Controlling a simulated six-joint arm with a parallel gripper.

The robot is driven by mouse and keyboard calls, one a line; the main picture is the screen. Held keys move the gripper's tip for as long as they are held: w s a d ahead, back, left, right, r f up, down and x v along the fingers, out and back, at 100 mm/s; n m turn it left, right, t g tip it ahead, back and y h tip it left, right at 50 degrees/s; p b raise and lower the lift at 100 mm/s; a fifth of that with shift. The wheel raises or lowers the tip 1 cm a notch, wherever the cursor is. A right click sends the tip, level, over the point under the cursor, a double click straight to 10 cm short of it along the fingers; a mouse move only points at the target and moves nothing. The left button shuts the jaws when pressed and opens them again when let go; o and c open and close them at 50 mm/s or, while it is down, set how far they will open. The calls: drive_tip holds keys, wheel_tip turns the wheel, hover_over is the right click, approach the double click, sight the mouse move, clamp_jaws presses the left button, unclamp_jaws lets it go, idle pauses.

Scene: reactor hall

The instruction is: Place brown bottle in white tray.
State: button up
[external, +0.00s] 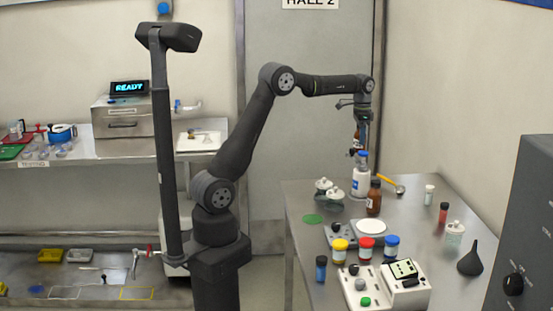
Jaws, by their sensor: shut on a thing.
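The brown bottle (374,198) stands upright on the right-hand metal table, with a dark cap and a pale label. My gripper (357,152) points down just behind and to the left of it, apart from it. The gripper is shut at the blue cap of a white bottle (361,182), which appears to be what it holds; the fingertips are small and hard to make out. I cannot tell whether that bottle is lifted clear of the table. A white tray (207,143) lies on the left bench with small items in it.
Near the brown bottle are a balance with a round white pan (370,227), lidded jars (328,194) and a yellow-handled scoop (390,184). A grey box (124,115) stands beside the tray.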

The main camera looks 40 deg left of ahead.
drive_tip(key=w+a+n, duration=0.3)
drive_tip(key=a+n, duration=0.1)
drive_tip(key=a, duration=1.9)
drive_tip(key=n, duration=0.7)
hover_over(190, 147)
drive_tip(key=shift+s+f, duration=0.1)
drive_tip(key=shift+f, duration=5.2)
